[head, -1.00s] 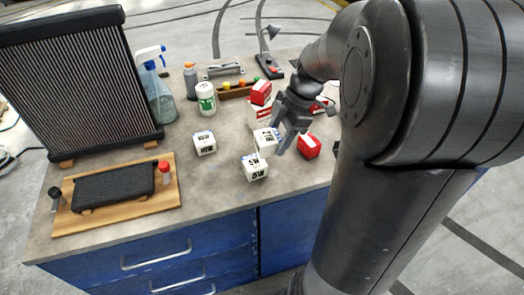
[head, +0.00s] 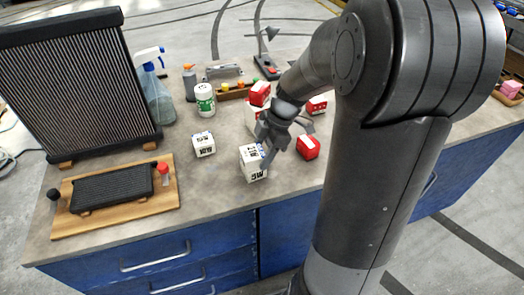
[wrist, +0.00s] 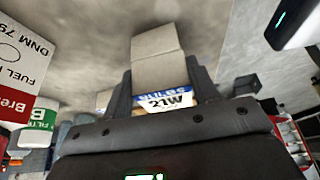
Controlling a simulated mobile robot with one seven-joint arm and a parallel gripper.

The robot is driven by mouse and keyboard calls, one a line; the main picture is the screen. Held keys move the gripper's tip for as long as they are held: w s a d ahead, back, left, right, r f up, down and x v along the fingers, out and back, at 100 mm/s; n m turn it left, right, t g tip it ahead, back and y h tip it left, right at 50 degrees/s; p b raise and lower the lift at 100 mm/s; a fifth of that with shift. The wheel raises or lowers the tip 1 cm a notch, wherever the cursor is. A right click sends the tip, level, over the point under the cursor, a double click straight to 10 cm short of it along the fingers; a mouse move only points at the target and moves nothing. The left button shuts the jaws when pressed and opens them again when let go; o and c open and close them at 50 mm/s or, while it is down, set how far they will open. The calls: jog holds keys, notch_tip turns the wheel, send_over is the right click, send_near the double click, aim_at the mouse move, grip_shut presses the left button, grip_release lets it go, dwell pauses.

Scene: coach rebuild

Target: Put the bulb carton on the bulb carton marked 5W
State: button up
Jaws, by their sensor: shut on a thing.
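A white bulb carton (head: 249,154) is held in my gripper (head: 268,150), which is shut on it. Its face reads 21W in the wrist view (wrist: 168,102), where it sits between the two fingers. In the head view it is directly above the bulb carton marked 5W (head: 256,174), upright and lined up with it. The two look touching, but I cannot tell for certain if any gap is left. The lower carton stands on the bench top. My gripper hides the right side of the upper carton.
Another white carton (head: 204,144) stands to the left. A red carton (head: 308,148) lies close to the right of my gripper. Behind are a stacked red carton (head: 260,93), a white-green canister (head: 205,100) and a spray bottle (head: 159,100).

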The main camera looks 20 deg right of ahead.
jog(key=o, duration=1)
jog(key=v, duration=1.2)
jog(key=s+a+r+m+t+h, duration=0.1)
jog(key=s+a+m+t+h, duration=0.1)
jog(key=s+m, duration=0.6)
jog(key=s+a+r+m+t+h, duration=0.2)
jog(key=s+a+m, duration=0.3)
jog(key=s+m, duration=0.3)
jog(key=shift+m+t, duration=0.8)
jog(key=shift+m, duration=0.2)
jog(key=shift+o, duration=0.4)
